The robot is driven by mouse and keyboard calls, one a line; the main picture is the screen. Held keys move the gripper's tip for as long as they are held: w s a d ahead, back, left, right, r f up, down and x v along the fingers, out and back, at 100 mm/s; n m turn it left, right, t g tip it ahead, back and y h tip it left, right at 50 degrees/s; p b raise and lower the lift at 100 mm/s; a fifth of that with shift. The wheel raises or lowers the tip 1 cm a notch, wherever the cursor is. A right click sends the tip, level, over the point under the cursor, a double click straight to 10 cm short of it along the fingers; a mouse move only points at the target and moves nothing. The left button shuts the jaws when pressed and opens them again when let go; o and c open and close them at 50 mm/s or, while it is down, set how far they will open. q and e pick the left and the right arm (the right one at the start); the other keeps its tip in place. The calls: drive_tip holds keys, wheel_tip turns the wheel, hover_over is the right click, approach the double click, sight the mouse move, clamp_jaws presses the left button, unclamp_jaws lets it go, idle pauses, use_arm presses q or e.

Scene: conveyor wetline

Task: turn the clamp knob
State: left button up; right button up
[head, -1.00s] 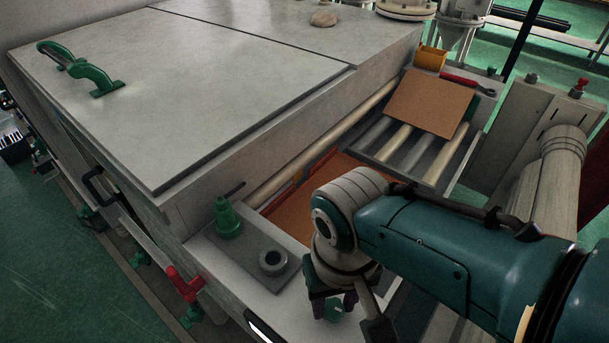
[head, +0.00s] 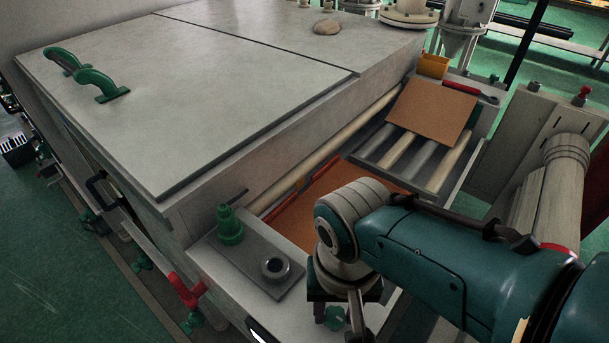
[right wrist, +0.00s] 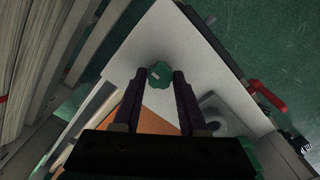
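The clamp knob, a small dark green lobed knob, shows in the right wrist view (right wrist: 160,76) over the pale machine surface. It also shows in the head view (head: 334,318), low in the picture, partly covered by my right gripper. My right gripper (right wrist: 160,72) has its two dark purple fingers apart, with the knob between or just beyond their tips. I cannot tell whether the fingers touch it. In the head view the right gripper (head: 337,312) points down at the machine's front corner. My left gripper is not in view.
A grey plate with a green fitting (head: 230,225) and a round grey socket (head: 275,268) lies left of the gripper. A red-handled valve (head: 188,292) is on the machine's side. A brown board (head: 432,110) rests on rollers behind. A large lidded housing fills the left.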

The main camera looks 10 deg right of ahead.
sight(335, 314)
drive_tip(key=o, duration=0.5)
drive_tip(key=shift+c, duration=0.2)
drive_tip(key=shift+r, duration=0.1)
wheel_tip(335, 314, up, 8)
drive_tip(key=p, duration=0.4)
drive_tip(key=shift+p, duration=0.3)
drive_tip(key=shift+r, duration=0.9)
drive_tip(key=s+d+r+n+t+p, duration=0.1)
drive_tip(key=s+d+r+p, duration=0.2)
drive_tip(key=r, duration=0.4)
drive_tip(key=s+d+r+n+t+p, duration=0.1)
drive_tip(key=s+d+r+n+p, duration=0.1)
drive_tip(key=r, duration=0.6)
drive_tip(key=s+d+r+n+t+p, duration=0.1)
drive_tip(key=s+d+r+p, duration=0.3)
drive_tip(key=s+r+p, duration=0.2)
drive_tip(key=shift+s+r+n+t, duration=0.3)
drive_tip(key=shift+s+r+n, duration=0.1)
drive_tip(key=shift+s+r, duration=0.4)
